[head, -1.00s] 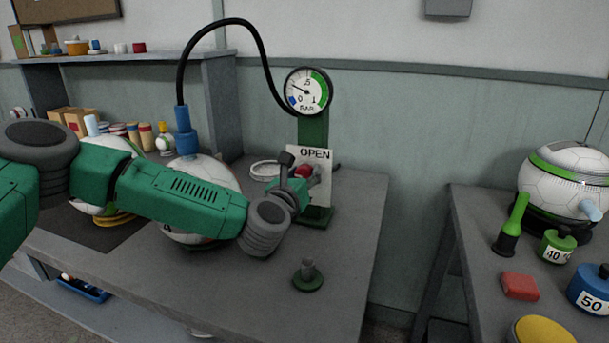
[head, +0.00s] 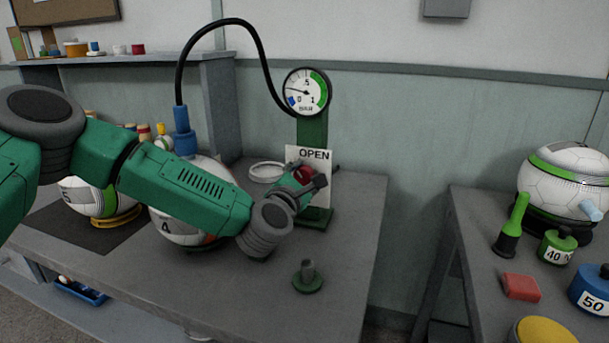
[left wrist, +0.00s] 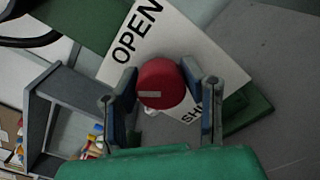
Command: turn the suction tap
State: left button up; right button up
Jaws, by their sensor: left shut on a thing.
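The suction tap is a round red knob (head: 304,175) with a pale bar on its face, in front of a white plate (head: 322,155) marked OPEN. In the left wrist view the red knob (left wrist: 161,83) sits between the two fingers of my left gripper (left wrist: 162,100). Its pale bar lies nearly level in that view. My left gripper (head: 306,182) is shut on the knob, with the fingers at its sides. In the left wrist view a second word on the plate, starting "SH", is partly hidden. My right gripper is not in view.
A pressure gauge (head: 306,92) tops the green stand (head: 313,130), with a black hose (head: 248,35) to a blue fitting (head: 184,130) on a ball. A green peg base (head: 308,278) stands on the table in front. Weights and another ball (head: 565,182) are on the right table.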

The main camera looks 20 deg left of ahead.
pick_arm(q)
jog(key=m, duration=0.3)
jog(key=shift+f+m, duration=0.1)
jog(key=shift+m, duration=0.2)
jog(key=shift+f+m+p, duration=0.15)
jog(key=shift+m+p, duration=0.4)
jog(key=shift+m, duration=0.95)
jog(key=shift+f, duration=0.1)
jog(key=o, duration=1.1)
jog(key=shift+o, duration=0.2)
jog(key=shift+s, duration=0.1)
jog(key=s, duration=1.1)
jog(key=shift+s+a, duration=0.2)
jog(key=shift+s, duration=0.15)
